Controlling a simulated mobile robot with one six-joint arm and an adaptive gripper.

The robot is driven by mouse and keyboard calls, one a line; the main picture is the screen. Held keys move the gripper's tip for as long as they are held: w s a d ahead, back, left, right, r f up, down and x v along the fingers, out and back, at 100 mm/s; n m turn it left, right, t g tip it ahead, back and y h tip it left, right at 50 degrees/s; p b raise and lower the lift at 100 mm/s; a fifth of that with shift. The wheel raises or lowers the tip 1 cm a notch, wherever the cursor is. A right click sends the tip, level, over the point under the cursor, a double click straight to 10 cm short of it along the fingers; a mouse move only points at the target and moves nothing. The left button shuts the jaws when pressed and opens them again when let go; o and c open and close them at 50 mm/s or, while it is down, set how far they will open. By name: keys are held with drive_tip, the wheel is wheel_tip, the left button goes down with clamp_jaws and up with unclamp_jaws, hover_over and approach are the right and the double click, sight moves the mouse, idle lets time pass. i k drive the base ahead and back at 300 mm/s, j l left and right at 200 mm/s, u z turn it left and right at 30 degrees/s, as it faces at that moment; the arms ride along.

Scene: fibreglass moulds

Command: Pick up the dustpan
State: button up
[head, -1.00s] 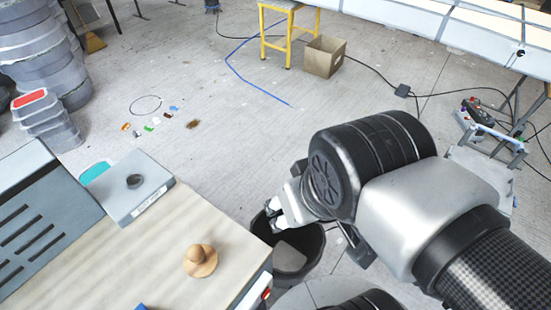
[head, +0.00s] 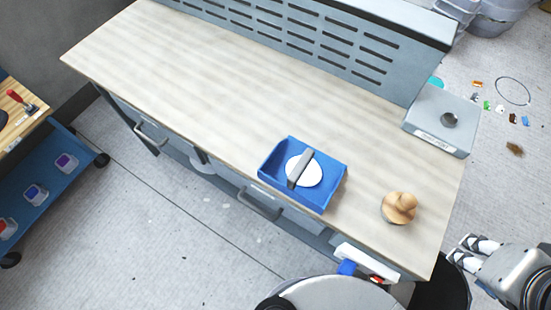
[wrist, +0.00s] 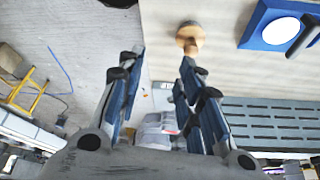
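The dustpan (head: 279,165) appears to be the blue, shallow, raised-walled pan on the wooden workbench near its front edge, with a white disc and a grey bar-like handle on it. It also shows, cut off, at the top right of the wrist view (wrist: 255,22). My gripper (head: 462,250) is at the right edge of the head view, beyond the bench's right end and well apart from the dustpan. In the wrist view my gripper (wrist: 163,58) has its fingers spread, with nothing between them.
A wooden knob on a round base (head: 399,207) stands on the bench between the dustpan and my gripper. A grey box (head: 440,120) sits at the bench's far right corner. A black bin (head: 440,295) stands by the right end. The bench's left and middle are clear.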

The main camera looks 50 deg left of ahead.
sight(311, 177)
drive_tip(key=u, duration=1.7)
